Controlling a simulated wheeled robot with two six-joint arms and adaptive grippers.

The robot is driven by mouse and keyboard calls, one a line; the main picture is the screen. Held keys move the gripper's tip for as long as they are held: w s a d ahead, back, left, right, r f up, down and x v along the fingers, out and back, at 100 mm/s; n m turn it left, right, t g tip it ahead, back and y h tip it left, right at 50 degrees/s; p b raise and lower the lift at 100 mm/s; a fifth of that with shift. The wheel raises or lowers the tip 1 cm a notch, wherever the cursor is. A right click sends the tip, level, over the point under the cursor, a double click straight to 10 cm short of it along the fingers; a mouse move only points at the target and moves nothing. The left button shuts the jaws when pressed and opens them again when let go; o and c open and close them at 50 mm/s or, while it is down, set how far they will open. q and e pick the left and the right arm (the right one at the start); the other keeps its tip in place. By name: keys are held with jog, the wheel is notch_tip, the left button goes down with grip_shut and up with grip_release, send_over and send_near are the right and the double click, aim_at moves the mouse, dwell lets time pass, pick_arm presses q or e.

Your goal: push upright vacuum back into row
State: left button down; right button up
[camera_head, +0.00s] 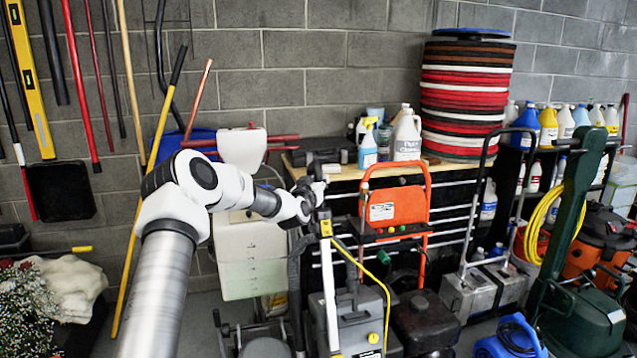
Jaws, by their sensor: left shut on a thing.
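The upright vacuum (361,316) is a grey machine with a yellow cable and a tall, slim handle post, standing on the floor at the lower middle. My left arm reaches in from the bottom left. Its gripper (316,190) is at the top of the vacuum's handle and is shut on it; the fingers are small and partly hidden there. The vacuum's base runs off the bottom edge of the picture. My right gripper is out of view.
An orange-framed machine (397,207) stands close on the vacuum's right, before a workbench (455,176). A white-tank machine (250,250) stands on its left. Grey carpet machines (472,298), a blue blower (510,338) and a green machine (580,322) crowd the right. Little floor shows.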

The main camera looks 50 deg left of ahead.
pick_arm(q)
jog(key=shift+a+r, duration=0.1)
jog(key=shift+r, duration=0.2)
jog(key=c, duration=1.4)
grip_release()
jog(key=o, duration=0.5)
jog(key=shift+w+a+f, duration=0.1)
jog(key=shift+w+f, duration=0.05)
jog(key=shift+w, duration=0.05)
jog(key=shift+w+a+f, duration=0.2)
jog(key=shift+w+f, duration=0.15)
jog(key=shift+f, duration=0.05)
jog(key=shift+s+d+r, duration=0.15)
jog(key=shift+s, duration=0.15)
jog(key=v, duration=1.1)
jog(key=shift+s+d, duration=0.1)
jog(key=shift+d, duration=0.1)
jog(key=shift+f, duration=0.25)
